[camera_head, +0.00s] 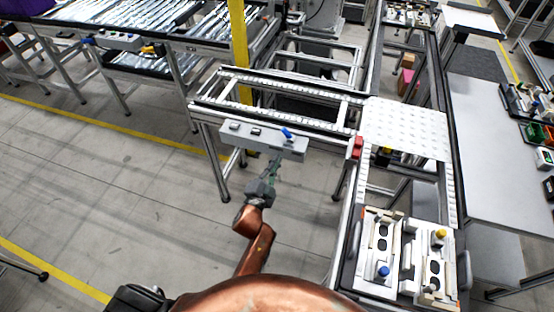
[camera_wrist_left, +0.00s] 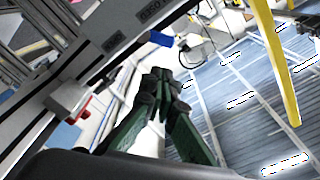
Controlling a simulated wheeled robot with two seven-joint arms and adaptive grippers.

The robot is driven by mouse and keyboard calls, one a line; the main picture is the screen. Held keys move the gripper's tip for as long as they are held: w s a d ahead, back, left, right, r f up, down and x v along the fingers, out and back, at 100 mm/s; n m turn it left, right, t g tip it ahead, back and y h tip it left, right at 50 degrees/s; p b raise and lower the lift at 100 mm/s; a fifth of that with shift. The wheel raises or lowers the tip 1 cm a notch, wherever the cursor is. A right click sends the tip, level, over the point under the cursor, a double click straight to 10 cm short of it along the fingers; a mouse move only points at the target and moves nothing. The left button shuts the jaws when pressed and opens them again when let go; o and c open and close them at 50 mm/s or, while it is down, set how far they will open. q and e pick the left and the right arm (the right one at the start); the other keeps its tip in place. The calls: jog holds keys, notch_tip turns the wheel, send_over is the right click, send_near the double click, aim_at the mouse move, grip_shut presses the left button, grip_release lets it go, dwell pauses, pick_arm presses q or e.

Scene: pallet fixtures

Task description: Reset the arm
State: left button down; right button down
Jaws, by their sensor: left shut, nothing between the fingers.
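My left arm reaches forward from the bottom of the head view. Its left gripper (camera_head: 273,170) is just in front of a grey control box (camera_head: 262,139) that has a blue knob (camera_head: 287,133) on top. In the left wrist view the green and black fingers of the left gripper (camera_wrist_left: 160,85) are closed together at the tips, with nothing between them. The blue knob (camera_wrist_left: 160,39) and the edge of the grey box (camera_wrist_left: 110,45) lie beyond the fingertips. I cannot tell the exact gap between fingers and box. My right gripper is not in view.
A conveyor frame (camera_head: 285,92) stands behind the box. A white perforated plate (camera_head: 408,127) is at its right. A pallet fixture (camera_head: 381,250) with blue and yellow knobs is at the lower right. A yellow post (camera_head: 239,45) stands behind.

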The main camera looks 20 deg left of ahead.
pick_arm(q)
jog(key=s+a+f+n+g, duration=0.1)
jog(key=s+f+g, duration=0.3)
jog(key=f, duration=1.3)
jog(key=s+f+n+g, duration=0.25)
jog(key=s+f, duration=0.35)
jog(key=f, duration=1.1)
jog(key=s+a+f+n+g, duration=0.25)
jog(key=s+f+g, duration=0.25)
jog(key=s+f, duration=1.2)
jog(key=s+a+f+n+g, duration=0.1)
jog(key=s+f, duration=0.3)
jog(key=s, duration=0.7)
jog(key=s+a+f+n+g, duration=0.1)
jog(key=s+a+f+g, duration=0.2)
jog(key=s, duration=0.9)
jog(key=s+a+f+n+g, duration=0.1)
jog(key=s+a+f+g, duration=0.1)
jog(key=s+f, duration=0.5)
jog(key=s+a, duration=0.1)
jog(key=s, duration=0.4)
jog(key=shift+a+f+y, duration=0.2)
jog(key=shift+a+y, duration=0.05)
jog(key=shift+y, duration=0.05)
